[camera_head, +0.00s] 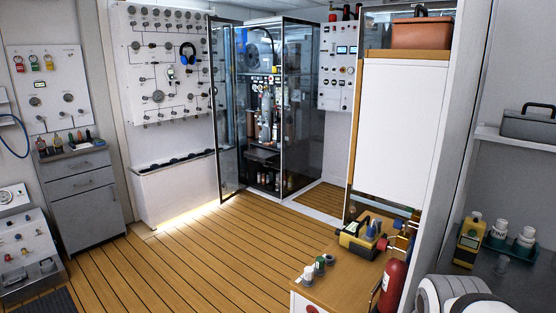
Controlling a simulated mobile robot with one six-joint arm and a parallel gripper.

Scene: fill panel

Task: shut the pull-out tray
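A tall glass cabinet (303,110) stands against the back wall. Its framed glass door (227,110) is swung open toward the left. Inside, a dark flat shelf or tray (262,156) sits below the middle; I cannot tell whether it is the pull-out tray or how far out it is. Bottles and fittings stand above and below it. A rounded white and grey part at the lower right corner looks like my own arm. My gripper's fingers do not show, and I am far from the cabinet.
Open plank floor (165,262) lies between me and the cabinet. A wooden bench (345,272) with a yellow device (357,240) and a red cylinder (392,286) stands at the right front. A white partition (400,130) rises behind it. A grey drawer unit (88,200) stands left.

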